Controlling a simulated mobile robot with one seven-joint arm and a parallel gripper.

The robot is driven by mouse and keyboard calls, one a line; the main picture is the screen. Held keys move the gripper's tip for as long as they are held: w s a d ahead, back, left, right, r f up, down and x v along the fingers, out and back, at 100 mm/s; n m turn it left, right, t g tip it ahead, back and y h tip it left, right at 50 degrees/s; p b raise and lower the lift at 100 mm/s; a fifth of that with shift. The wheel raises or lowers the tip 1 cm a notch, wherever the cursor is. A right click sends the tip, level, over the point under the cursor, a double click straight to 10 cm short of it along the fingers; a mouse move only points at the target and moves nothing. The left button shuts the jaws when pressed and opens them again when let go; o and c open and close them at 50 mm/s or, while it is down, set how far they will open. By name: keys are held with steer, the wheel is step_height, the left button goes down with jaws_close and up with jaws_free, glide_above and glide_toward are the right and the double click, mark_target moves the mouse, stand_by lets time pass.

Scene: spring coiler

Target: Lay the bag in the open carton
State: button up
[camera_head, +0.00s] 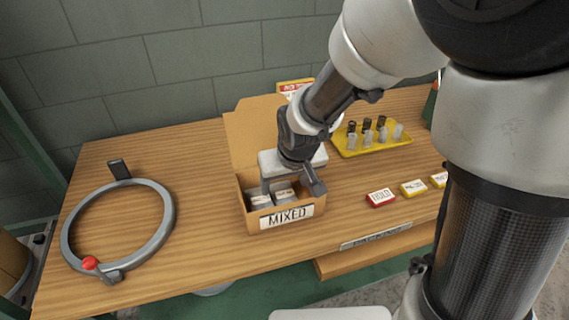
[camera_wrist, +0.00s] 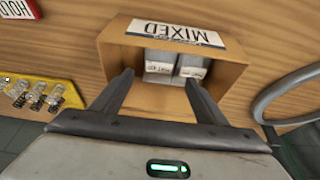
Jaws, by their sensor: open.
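The open carton (camera_head: 253,135) stands on the wooden table, its back flap raised and a "MIXED" label on its front. It also shows in the wrist view (camera_wrist: 113,60). Two grey bags with white labels lie side by side inside: one on the left (camera_head: 261,201) and one on the right (camera_head: 284,196). Both show in the wrist view, at left (camera_wrist: 158,66) and at right (camera_wrist: 192,67). I cannot tell which is the task's bag. My gripper (camera_head: 291,188) is over the carton, pointing down, its fingers (camera_wrist: 160,79) open and apart with nothing gripped between them.
A yellow tray (camera_head: 345,151) with several small springs or vials stands right of the carton. A grey ring (camera_head: 168,215) with a red knob is at left. Table between ring and carton is clear.

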steer(key=shift+r, duration=0.3)
steer(key=p+v, duration=0.3)
steer(key=v, duration=0.9)
steer(key=s+d+r+m+t+h, duration=0.1)
steer(key=s+d+r+m, duration=0.2)
steer(key=s+d+r, duration=0.6)
steer(key=s+d, duration=0.2)
steer(key=s, duration=0.1)
steer(key=shift+s, duration=0.15)
steer(key=shift+d, duration=0.15)
steer(key=shift+c, duration=0.3)
